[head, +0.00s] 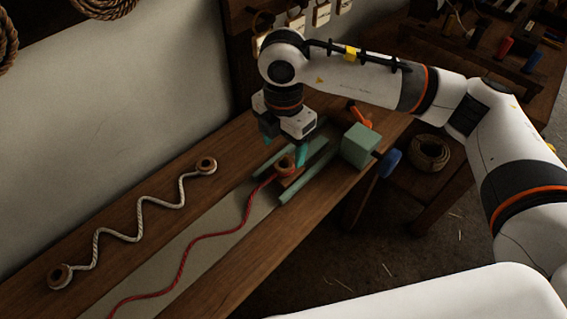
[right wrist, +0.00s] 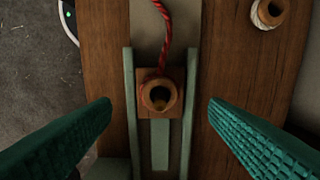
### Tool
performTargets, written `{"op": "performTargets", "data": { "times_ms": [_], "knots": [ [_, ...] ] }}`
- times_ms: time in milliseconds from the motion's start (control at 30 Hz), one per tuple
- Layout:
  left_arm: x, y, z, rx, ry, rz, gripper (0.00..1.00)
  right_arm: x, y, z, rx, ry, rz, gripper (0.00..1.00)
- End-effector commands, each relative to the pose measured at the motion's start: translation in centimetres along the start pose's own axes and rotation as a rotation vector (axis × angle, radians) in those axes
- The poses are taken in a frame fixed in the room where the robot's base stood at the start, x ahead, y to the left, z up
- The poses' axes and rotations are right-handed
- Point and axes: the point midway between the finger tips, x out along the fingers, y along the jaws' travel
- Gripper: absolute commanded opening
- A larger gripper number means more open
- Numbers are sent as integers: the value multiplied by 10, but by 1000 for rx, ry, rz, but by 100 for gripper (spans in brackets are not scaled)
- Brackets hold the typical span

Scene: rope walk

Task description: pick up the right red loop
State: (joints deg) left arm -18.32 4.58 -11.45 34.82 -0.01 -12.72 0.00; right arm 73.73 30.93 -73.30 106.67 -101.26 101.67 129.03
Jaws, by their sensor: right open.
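The right red loop (head: 286,163) is the rope's end wound around a wooden, ring-like piece on a small wooden block between two green rails. It also shows in the right wrist view (right wrist: 159,94), with the red rope (right wrist: 175,30) leading away from it. My right gripper (head: 285,150) is over the rail end of the bench. In the right wrist view its two green fingers (right wrist: 160,112) are wide apart, one on each side of the loop, touching nothing that I can see. My left gripper is in neither view.
A white rope (head: 135,238) with wooden end pieces lies on the bench (head: 235,262) to the left. A green block with a blue knob (head: 360,146) stands right of the rails. A rope coil (head: 429,153) sits farther right.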

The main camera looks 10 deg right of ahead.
Motion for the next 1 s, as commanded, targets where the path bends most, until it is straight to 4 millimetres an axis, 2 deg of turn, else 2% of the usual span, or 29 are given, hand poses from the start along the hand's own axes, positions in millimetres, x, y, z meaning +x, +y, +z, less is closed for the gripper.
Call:
{"op": "performTargets", "data": {
  "times_ms": [200, 267, 433, 667, 900, 1000],
  "knots": [
    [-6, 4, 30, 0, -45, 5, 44, 25, 0, -1, 1, -2, 4, 69],
    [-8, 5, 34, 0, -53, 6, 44, 34, 0, -1, 0, -2, 3, 69],
    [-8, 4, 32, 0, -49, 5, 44, 51, 0, -1, 0, -2, 0, 69],
    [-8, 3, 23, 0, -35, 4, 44, 53, 0, -1, -1, -2, -1, 69],
    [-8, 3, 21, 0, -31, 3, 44, 53, 0, -1, -1, -1, -1, 31],
    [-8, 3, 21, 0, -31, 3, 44, 53, -1, -1, -1, -1, -1, 30]
  ]
}}
